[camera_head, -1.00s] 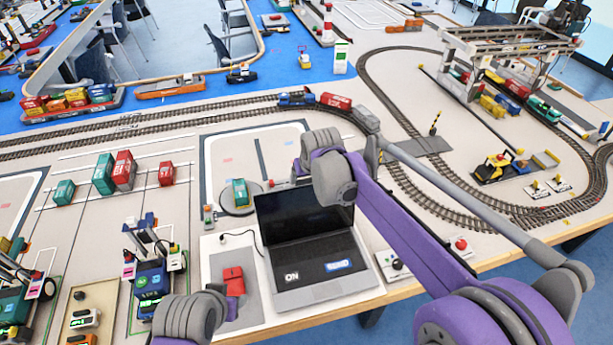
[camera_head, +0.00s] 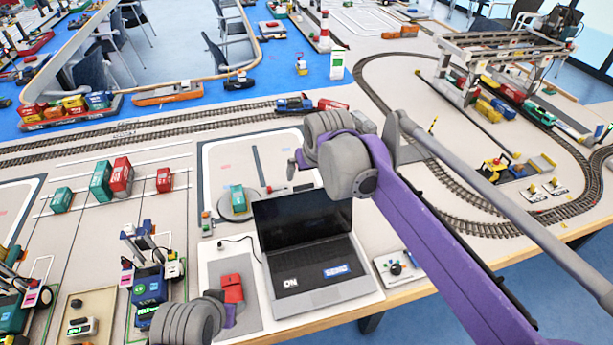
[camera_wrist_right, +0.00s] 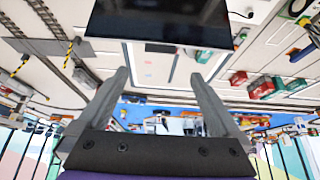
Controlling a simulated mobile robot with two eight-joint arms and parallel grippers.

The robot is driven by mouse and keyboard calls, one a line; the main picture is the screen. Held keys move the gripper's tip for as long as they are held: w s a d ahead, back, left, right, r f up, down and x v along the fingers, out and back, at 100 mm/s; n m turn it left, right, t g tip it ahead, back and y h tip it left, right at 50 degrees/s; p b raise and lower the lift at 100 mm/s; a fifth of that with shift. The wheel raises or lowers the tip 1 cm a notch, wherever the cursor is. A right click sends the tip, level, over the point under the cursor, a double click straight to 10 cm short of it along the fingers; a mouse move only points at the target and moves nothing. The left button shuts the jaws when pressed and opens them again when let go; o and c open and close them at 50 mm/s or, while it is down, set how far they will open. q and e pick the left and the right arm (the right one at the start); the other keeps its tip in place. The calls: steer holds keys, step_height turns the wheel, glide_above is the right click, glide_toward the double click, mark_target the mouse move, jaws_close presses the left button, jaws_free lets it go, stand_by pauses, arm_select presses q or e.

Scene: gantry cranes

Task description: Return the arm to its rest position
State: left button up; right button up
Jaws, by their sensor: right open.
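My right arm, purple with grey joints, reaches in from the lower right in the head view. Its grey wrist is above the back right of the laptop (camera_head: 305,220). My right gripper (camera_head: 296,168) is mostly hidden behind the wrist there, with only a small grey part showing. In the right wrist view the two grey fingers (camera_wrist_right: 160,78) stand wide apart with nothing between them. A grey joint of my left arm shows at the bottom of the head view; the left gripper does not show.
A red block (camera_head: 232,288) lies on a grey pad left of the laptop. A small control box (camera_head: 398,268) stands right of it. Model tracks (camera_head: 150,128) and a gantry crane (camera_head: 490,50) lie beyond. Containers (camera_head: 121,176) and a blue vehicle (camera_head: 149,286) stand at left.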

steer(key=shift+s+d+r, duration=0.1)
steer(key=shift+s+r, duration=0.2)
steer(key=shift+r, duration=0.35)
steer(key=s+d+f+m, duration=0.1)
steer(key=s+d+f, duration=0.4)
steer(key=s, duration=0.3)
steer(key=s+d+f+m+h, duration=0.1)
steer(key=s+d+f, duration=0.4)
steer(key=s+d, duration=0.2)
steer(key=s+d+f+m, duration=0.1)
steer(key=s+d+f, duration=0.4)
steer(key=s, duration=0.6)
steer(key=shift+s+d+m+h, duration=0.3)
steer(key=shift+d+h, duration=0.1)
steer(key=shift+d, duration=0.6)
steer(key=shift+r, duration=0.1)
stand_by(0.4)
